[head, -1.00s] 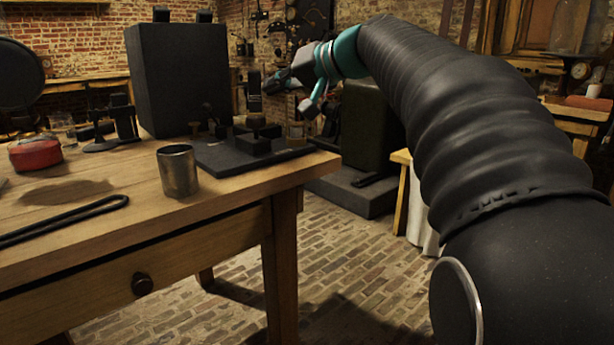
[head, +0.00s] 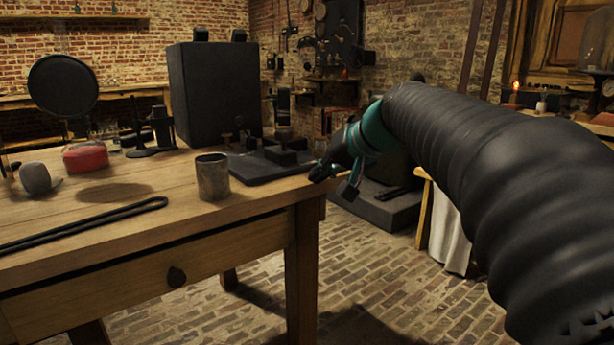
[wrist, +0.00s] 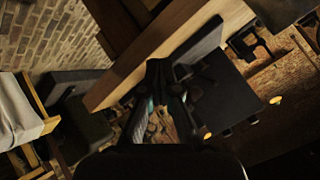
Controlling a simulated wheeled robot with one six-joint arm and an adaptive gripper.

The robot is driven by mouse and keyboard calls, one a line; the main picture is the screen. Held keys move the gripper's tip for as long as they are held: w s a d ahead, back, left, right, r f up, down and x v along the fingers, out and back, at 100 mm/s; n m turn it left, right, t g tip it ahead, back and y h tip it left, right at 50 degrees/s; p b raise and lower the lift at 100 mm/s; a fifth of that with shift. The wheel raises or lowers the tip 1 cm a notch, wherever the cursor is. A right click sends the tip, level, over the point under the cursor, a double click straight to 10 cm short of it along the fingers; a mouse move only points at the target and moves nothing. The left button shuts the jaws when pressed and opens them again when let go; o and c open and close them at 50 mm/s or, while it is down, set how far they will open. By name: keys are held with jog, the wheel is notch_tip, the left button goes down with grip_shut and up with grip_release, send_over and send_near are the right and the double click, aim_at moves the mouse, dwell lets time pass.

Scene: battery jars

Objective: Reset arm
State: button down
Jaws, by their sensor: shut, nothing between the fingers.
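My gripper (head: 331,174) is at the right end of the wooden table (head: 220,250) in the head view, near the table's corner. My arm, in a black ribbed sleeve, reaches to it from the right. In the wrist view my gripper (wrist: 165,75) is shut, with its fingers together and nothing held. The table edge (wrist: 150,60) runs slantwise behind the fingers there. I cannot tell the exact gap between the fingers and the table.
A dark block (head: 375,205) stands on the floor behind my gripper. Brick floor (head: 390,285) is clear in front.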

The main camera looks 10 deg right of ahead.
jog(key=s+d+f+g+h+p, duration=0.2)
jog(key=s+f+g+h, duration=0.1)
jog(key=s+f, duration=0.75)
jog(key=s+a+f+n+h+p, duration=0.1)
jog(key=s+f+p, duration=0.1)
jog(key=s, duration=0.5)
jog(key=s+a+f+n+h+p, duration=0.1)
jog(key=s+f+n+p, duration=0.1)
jog(key=s, duration=0.6)
jog(key=shift+s+a+f+p, duration=0.15)
jog(key=shift+s+a+p, duration=0.15)
jog(key=shift+p, duration=0.3)
